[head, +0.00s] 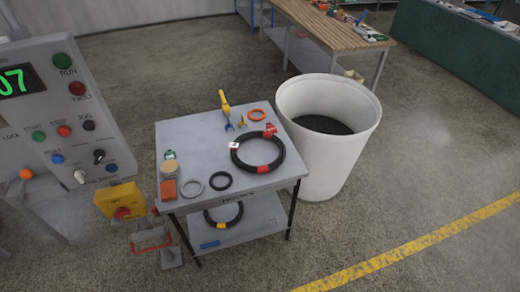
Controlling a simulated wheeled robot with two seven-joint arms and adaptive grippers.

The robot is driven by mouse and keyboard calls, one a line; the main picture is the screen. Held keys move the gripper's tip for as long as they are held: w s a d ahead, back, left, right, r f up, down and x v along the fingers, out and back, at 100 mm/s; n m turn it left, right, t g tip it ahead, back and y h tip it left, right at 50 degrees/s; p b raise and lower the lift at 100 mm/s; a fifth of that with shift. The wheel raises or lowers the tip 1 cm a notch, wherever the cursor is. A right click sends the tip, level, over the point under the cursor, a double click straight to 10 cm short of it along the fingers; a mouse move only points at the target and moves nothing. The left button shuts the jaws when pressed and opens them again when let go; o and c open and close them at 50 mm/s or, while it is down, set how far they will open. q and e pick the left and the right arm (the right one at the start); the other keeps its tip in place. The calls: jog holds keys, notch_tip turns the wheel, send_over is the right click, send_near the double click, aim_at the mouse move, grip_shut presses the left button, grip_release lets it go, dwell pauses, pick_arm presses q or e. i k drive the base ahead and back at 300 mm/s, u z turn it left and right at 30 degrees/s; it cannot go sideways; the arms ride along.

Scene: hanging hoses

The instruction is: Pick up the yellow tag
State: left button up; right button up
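Several small items lie at the back of a small grey table (200,140). Among them is a small yellow piece (242,122) that may be the yellow tag; it is too small to be sure. It lies beside a small blue piece (229,125) and left of an orange ring (257,115). A larger yellow item (225,103) with a dark part lies just behind them. Neither of my grippers is in view.
A black hose coil (236,157) with red bands lies at the table's right, with smaller rings at the front. Another coil (207,219) lies on the lower shelf. A white bin (335,165) stands close at right, a control panel (62,110) at left.

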aim_at(242, 122)
jog(key=z, duration=0.25)
jog(key=k, duration=0.3)
jog(key=z, duration=1)
jog(key=k, duration=1.05)
jog(key=z, duration=0.55)
jog(key=i, duration=1.45)
jog(key=u, duration=0.8)
jog(key=i, duration=1.1)
jog(key=u, duration=1.7)
jog(key=i, duration=0.65)
jog(key=u, duration=0.6)
